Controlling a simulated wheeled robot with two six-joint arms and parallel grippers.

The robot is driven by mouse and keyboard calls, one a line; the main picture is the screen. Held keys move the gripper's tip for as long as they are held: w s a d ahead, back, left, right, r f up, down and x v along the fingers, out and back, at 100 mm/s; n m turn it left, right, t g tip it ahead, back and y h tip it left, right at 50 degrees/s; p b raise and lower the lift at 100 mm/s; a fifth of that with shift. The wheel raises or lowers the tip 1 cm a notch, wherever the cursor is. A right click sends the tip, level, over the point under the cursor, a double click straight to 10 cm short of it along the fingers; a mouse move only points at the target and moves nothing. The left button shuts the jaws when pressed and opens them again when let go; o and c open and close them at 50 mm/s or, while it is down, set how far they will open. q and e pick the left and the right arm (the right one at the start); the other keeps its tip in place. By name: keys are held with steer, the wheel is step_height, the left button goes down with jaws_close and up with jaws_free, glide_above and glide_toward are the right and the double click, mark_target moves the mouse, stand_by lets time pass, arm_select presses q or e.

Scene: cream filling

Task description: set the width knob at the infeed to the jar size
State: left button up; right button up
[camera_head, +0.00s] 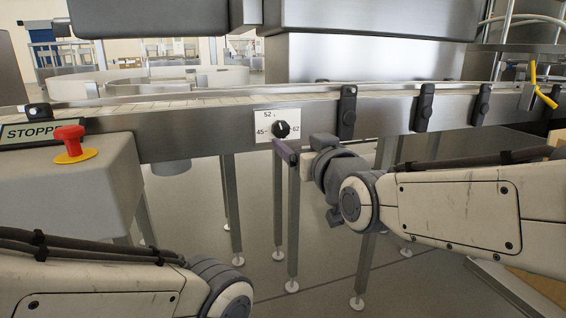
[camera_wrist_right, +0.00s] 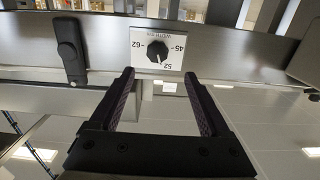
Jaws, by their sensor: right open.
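The black width knob (camera_head: 281,129) sits on a white plate (camera_head: 264,117) marked 45, 52 and 62, on the steel side of the conveyor. Its pale pointer line points roughly up, near 52. The wrist view shows the knob (camera_wrist_right: 157,51) upside down on its plate (camera_wrist_right: 137,38). My right gripper (camera_head: 284,149) is just below and in front of the knob. In the wrist view its two dark fingers (camera_wrist_right: 159,76) are apart with nothing between them, short of the knob and not touching it. My left arm shows at lower left, its gripper out of frame.
A red stop button (camera_head: 69,139) on a grey box and a STOPPED sign (camera_head: 31,131) are at the left. Black rail clamps (camera_head: 347,111) stand right of the knob. A yellow handle (camera_head: 541,88) is at far right. Conveyor legs stand below; the floor between them is open.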

mark_target(282, 129)
steer(key=shift+t, duration=0.3)
steer(key=b+x, duration=0.1)
steer(key=x, duration=0.4)
steer(key=b+x, duration=0.1)
steer(key=x, duration=0.4)
steer(key=shift+w+d+f+b, duration=0.15)
steer(key=shift+w+b, duration=0.15)
steer(key=shift+w, duration=0.05)
arm_select(q)
step_height(282, 129, down, 3)
steer(key=shift+f, duration=0.2)
arm_select(e)
jaws_close()
